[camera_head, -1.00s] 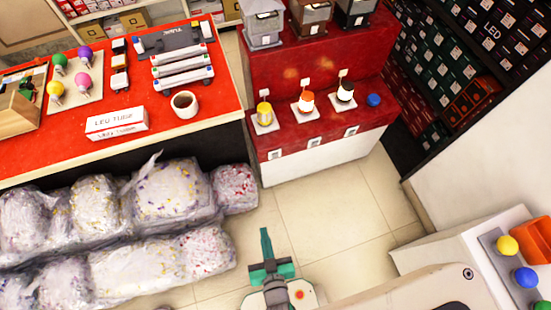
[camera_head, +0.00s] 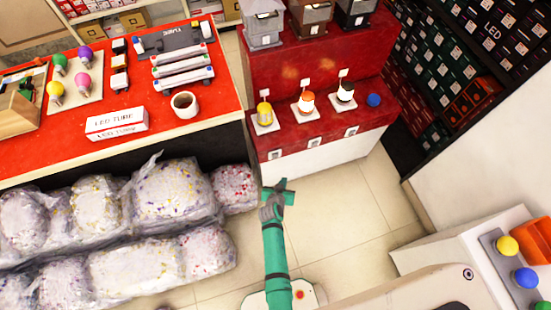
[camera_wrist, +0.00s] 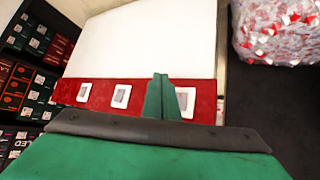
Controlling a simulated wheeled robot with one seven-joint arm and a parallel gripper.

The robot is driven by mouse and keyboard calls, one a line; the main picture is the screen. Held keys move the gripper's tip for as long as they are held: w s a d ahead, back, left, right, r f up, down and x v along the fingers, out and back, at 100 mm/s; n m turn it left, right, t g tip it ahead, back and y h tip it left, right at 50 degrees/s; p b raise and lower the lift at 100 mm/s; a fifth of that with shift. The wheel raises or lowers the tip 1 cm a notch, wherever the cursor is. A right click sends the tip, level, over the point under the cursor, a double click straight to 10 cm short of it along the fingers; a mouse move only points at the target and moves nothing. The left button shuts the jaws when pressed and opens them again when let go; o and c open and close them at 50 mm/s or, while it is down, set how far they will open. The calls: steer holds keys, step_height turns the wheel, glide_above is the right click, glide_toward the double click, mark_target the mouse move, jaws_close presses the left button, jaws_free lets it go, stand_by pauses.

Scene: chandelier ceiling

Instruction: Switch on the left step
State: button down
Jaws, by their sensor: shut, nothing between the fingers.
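The red stepped display has a lower step (camera_head: 384,116) with three white switch plates on its front face. The left switch (camera_head: 275,155) is below a yellow lamp (camera_head: 264,112); the middle switch (camera_head: 314,142) and right switch (camera_head: 351,131) are further right. My green gripper (camera_head: 281,187) is shut and empty, in front of and below the left switch. In the wrist view the picture is turned over. There my shut fingers (camera_wrist: 161,96) partly cover the left switch (camera_wrist: 187,102). I cannot tell whether they touch it.
Plastic bags (camera_head: 170,195) of coloured pieces lie close left of my arm. A red counter (camera_head: 60,140) stands behind them. A white stand with coloured knobs (camera_head: 526,277) is at the lower right. Tiled floor (camera_head: 345,215) is free right of my arm.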

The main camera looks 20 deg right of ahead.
steer(key=shift+w, duration=0.15)
steer(key=w+f, duration=0.1)
steer(key=w, duration=0.7)
steer(key=shift+w, duration=0.25)
steer(key=shift+a, duration=0.1)
stand_by(2.1)
steer(key=shift+w, duration=0.45)
steer(key=shift+w+f, duration=0.1)
steer(key=shift+w, duration=0.2)
stand_by(0.6)
steer(key=shift+s, duration=0.1)
steer(key=shift+s, duration=0.65)
steer(key=shift+s, duration=0.1)
steer(key=shift+s+r, duration=0.2)
steer(key=shift+s, duration=1)
steer(key=shift+s+r, duration=0.15)
steer(key=shift+s, duration=1.05)
